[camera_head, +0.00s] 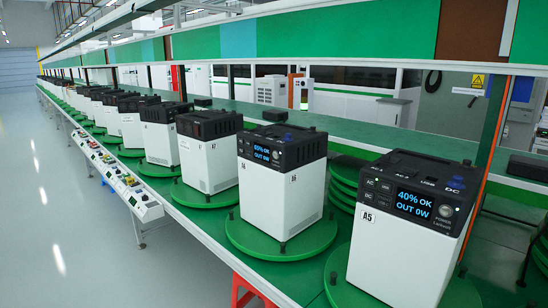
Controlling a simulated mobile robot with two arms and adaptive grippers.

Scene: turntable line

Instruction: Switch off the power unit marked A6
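The power unit marked A6 (266,196) is a white box with a black top, standing upright on a round green turntable (244,238) near the middle of the view. Its small front display (266,152) is lit with blue text, which appears to read 85% OK, OUT 0W. A round control (286,138) shows on its black top; its setting is too small to tell. Neither of my grippers is in view.
Unit A5 (385,262) stands close on the right, its display lit with 40% OK, OUT 0W. Several similar units recede left along the green line. A control panel (122,187) runs beside the line. The grey aisle floor (75,240) at left is clear.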

